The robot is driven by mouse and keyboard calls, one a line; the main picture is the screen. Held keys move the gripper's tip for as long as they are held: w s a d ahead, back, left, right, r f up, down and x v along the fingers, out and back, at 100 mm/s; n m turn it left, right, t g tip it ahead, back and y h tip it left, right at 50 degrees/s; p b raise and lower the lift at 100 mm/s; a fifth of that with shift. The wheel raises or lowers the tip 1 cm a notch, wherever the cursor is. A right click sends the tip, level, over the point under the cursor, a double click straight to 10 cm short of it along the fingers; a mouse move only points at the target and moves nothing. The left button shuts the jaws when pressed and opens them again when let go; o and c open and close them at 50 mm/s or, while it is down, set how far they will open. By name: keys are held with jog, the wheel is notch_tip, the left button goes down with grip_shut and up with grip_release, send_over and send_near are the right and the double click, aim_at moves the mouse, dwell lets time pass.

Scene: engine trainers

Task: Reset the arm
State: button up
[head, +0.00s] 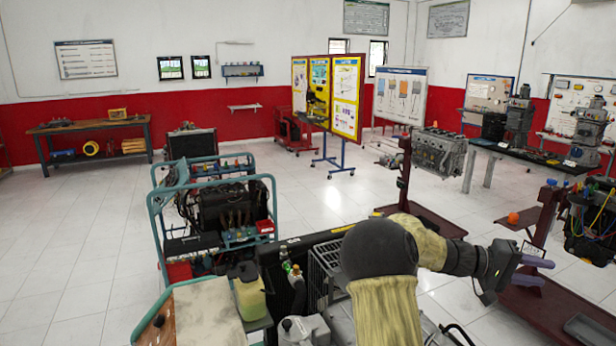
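My arm reaches from the bottom middle of the head view toward the right, with tan sleeve-like covers and a dark rounded joint. My gripper (547,273) is at its end, pointing right.
A teal-framed engine trainer (213,205) stands left of my arm. A yellowish fluid bottle (250,292) is close in front. A grey engine block (438,152) sits on a stand beyond the arm. A wooden workbench (90,127) is at the far left. The white tiled floor at left is clear.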

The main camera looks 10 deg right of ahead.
jog(key=a+f+n+t+y, duration=0.25)
jog(key=a+f+y, duration=0.25)
jog(key=a+f, duration=0.4)
jog(key=a+f+n+t+y, duration=0.1)
jog(key=a+f+t+y, duration=0.4)
jog(key=a, duration=0.7)
jog(key=s+a+f+n+t+y, duration=0.1)
jog(key=s+a+y, duration=0.1)
jog(key=a, duration=0.9)
jog(key=s+a+f+n+t+y, duration=0.1)
jog(key=s+a+n+y, duration=0.1)
jog(key=a, duration=1)
jog(key=shift+s+a+f+y, duration=0.25)
jog(key=shift+s+y, duration=0.2)
jog(key=shift+y, duration=0.15)
